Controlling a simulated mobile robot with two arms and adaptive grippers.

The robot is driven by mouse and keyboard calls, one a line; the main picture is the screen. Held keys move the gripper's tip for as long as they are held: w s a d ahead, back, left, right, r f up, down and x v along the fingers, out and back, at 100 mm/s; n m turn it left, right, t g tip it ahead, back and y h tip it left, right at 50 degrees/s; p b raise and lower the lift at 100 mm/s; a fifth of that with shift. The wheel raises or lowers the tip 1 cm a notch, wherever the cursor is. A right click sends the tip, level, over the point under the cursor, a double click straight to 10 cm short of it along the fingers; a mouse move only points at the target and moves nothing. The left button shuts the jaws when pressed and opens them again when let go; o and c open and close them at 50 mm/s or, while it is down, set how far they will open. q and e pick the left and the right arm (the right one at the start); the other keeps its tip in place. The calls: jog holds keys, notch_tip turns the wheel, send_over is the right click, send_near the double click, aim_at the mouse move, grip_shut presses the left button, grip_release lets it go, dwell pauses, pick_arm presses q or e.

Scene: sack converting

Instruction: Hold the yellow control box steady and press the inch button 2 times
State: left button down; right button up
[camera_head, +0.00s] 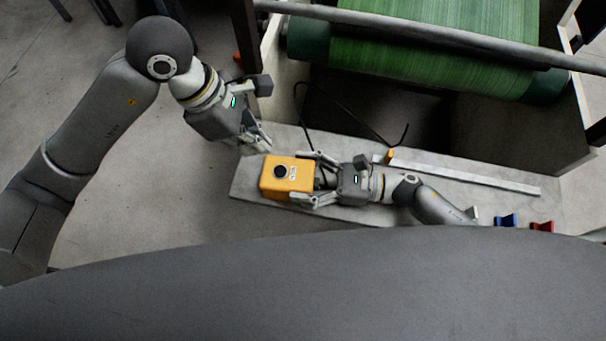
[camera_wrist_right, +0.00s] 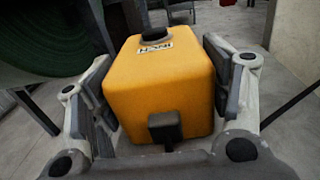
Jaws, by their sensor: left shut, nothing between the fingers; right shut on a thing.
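The yellow control box (camera_head: 281,187) sits on the pale bench, with a round black inch button (camera_head: 280,171) and a small label on its upper face. My right gripper (camera_head: 314,178) is shut on the box from the right, one finger along each side. In the right wrist view the box (camera_wrist_right: 163,90) stands between the two finger pads, with the black button (camera_wrist_right: 155,34) on top above the label "INCH". My left gripper (camera_head: 262,143) is shut and empty, above and to the left of the box, apart from the button.
The pale bench (camera_head: 250,183) carries a long light bar (camera_head: 465,173) to the right. A black cable (camera_head: 345,108) loops behind the box. A green roll (camera_head: 420,65) lies at the back. Blue (camera_head: 506,220) and red (camera_head: 542,226) clips lie at the right.

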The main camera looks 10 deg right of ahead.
aim_at(280, 166)
dwell(0.7)
pick_arm(q)
jog(key=d+n+h, duration=0.1)
jog(key=n, duration=0.2)
jog(key=d+r+n+h, duration=0.1)
jog(key=n+h, duration=0.1)
jog(key=n, duration=0.1)
jog(key=d+r+n+h, duration=0.1)
jog(key=d+n+h, duration=0.1)
jog(key=n, duration=0.1)
jog(key=shift+w+r, duration=0.2)
jog(key=shift+r, duration=0.05)
jog(key=shift+f, duration=4.45)
jog(key=shift+f, duration=0.1)
jog(key=shift+f, duration=0.3)
